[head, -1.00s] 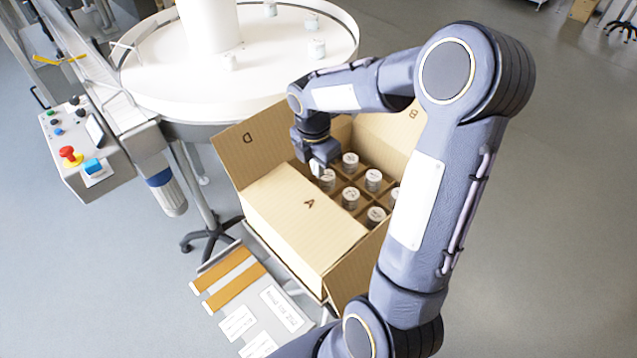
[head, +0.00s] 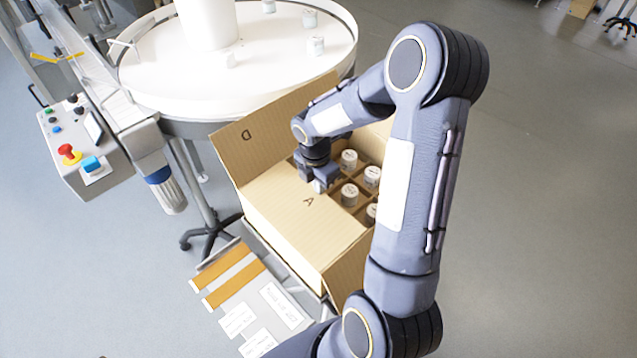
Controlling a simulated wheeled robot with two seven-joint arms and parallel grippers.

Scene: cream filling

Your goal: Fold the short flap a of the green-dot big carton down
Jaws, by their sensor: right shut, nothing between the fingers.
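The big carton (head: 228,160) stands open in the middle of the head view. Its flap marked A (head: 290,215) lies across the near-left part of the opening, about level with the rim. My right gripper (head: 322,184) is shut and empty at the inner edge of flap A, near its far end. I cannot tell whether the fingertips touch the flap. Several white-lidded jars (head: 349,194) stand in the carton's divider cells beyond the flap. The flap marked D (head: 246,142) stands outward at the left. No green dot shows. My left gripper is out of view.
A white round table (head: 160,85) with several small jars stands behind the carton. A control box (head: 70,150) with a red button is at the left. A tray (head: 235,275) with brown strips and labels lies in front. My right arm covers the carton's right side.

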